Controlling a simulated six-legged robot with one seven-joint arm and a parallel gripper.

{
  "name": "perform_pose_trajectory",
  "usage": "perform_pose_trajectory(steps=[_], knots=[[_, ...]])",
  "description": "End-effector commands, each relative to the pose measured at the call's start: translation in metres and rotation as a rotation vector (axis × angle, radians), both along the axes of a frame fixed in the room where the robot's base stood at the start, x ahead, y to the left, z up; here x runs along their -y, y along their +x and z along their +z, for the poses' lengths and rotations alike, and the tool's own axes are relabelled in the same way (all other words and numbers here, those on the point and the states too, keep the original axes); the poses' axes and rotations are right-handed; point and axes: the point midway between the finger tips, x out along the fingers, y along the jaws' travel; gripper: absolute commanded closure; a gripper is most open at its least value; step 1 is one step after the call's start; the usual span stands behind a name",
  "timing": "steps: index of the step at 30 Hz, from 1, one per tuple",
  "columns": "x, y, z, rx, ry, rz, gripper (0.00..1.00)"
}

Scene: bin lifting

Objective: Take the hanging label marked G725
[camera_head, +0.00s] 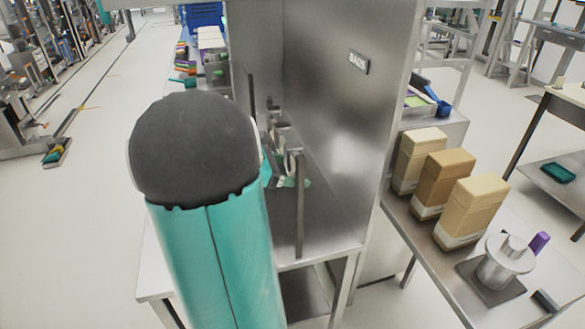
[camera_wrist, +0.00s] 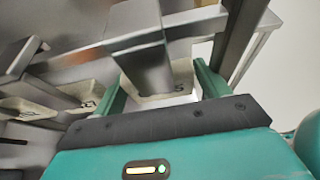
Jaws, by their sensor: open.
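In the wrist view my gripper (camera_wrist: 160,84) is open, with one teal finger on each side of a pale hanging label (camera_wrist: 180,92). A grey metal strip crosses in front of this label and hides most of its marking, so I cannot read G725 on it. I cannot tell whether the fingers touch it. More pale labels, a nearer one (camera_wrist: 88,100) and one further left (camera_wrist: 22,108), hang beside it with unreadable marks. In the head view the hooks and labels (camera_head: 291,158) are small inside the steel bay, and my arm hides most of my gripper.
On the right a bench holds several tan boxes (camera_head: 443,185) and a metal cylinder (camera_head: 503,262). The left floor is open.

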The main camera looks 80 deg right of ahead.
Motion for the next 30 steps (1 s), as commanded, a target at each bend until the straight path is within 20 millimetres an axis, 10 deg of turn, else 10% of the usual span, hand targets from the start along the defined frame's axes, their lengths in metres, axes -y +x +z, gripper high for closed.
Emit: perform_pose_trajectory(steps=[4,9,30], knots=[[0.000,0.000,0.000,0.000,0.000,0.000,0.27],[0.000,0.000,0.000,0.000,0.000,0.000,0.55],[-0.015,0.027,0.015,-0.001,0.000,0.006,0.55]])
